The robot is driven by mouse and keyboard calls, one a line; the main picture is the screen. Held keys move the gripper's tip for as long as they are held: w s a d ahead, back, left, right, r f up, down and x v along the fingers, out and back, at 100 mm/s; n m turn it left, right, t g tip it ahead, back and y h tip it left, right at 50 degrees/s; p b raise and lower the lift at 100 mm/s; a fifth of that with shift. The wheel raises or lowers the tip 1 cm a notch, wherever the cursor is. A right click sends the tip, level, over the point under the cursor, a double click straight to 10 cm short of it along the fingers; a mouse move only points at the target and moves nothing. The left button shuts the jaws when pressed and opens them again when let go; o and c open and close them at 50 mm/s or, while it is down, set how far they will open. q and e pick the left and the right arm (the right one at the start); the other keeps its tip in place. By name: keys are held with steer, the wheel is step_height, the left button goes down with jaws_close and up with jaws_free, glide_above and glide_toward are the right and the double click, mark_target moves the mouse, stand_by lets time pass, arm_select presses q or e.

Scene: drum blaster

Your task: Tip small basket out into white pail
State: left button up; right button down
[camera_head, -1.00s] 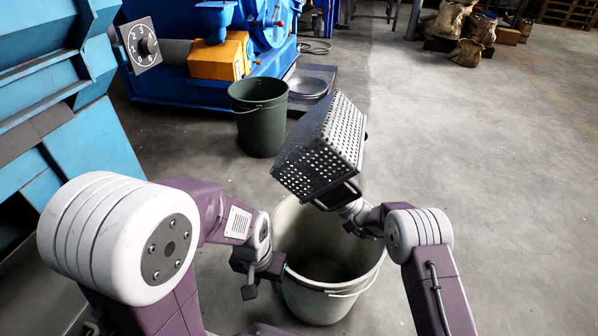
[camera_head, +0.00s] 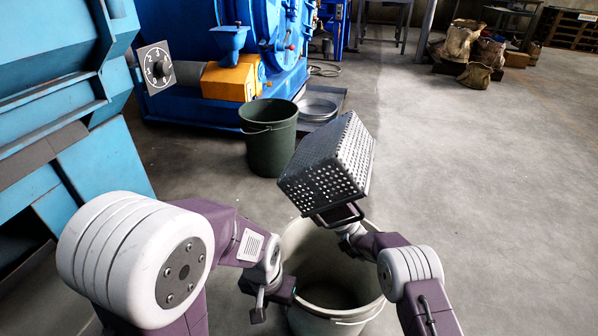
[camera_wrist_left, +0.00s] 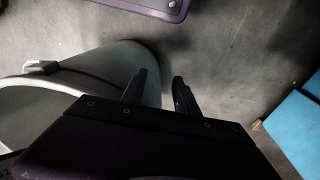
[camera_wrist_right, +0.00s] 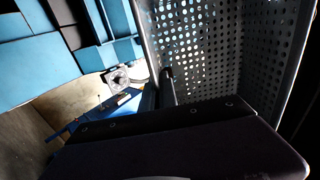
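The small basket (camera_head: 325,173) is a grey perforated metal box with a dark handle. It is held tilted above the far side of the white pail (camera_head: 293,246). My right gripper (camera_head: 347,226) is at the handle and appears shut on it; one finger shows beside the perforated wall in the right wrist view (camera_wrist_right: 240,45). The basket's contents do not show. The pail stands upright on the floor, and its visible inside looks empty. My left gripper (camera_head: 262,303) is beside the pail's left side. In the left wrist view (camera_wrist_left: 158,88) its fingers are apart with nothing between them.
A dark green bucket (camera_head: 268,145) stands beyond the pail, in front of a blue machine (camera_head: 265,45). A metal pan (camera_head: 318,106) lies beside it. Blue machinery (camera_head: 85,150) is at the left. Open concrete floor lies to the right, with sacks far back.

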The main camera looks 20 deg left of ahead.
steer(key=shift+r, duration=0.75)
steer(key=shift+f, duration=0.15)
steer(key=shift+r, duration=0.3)
steer(key=shift+f, duration=0.6)
steer(key=shift+d, duration=0.1)
steer(key=shift+r, duration=0.1)
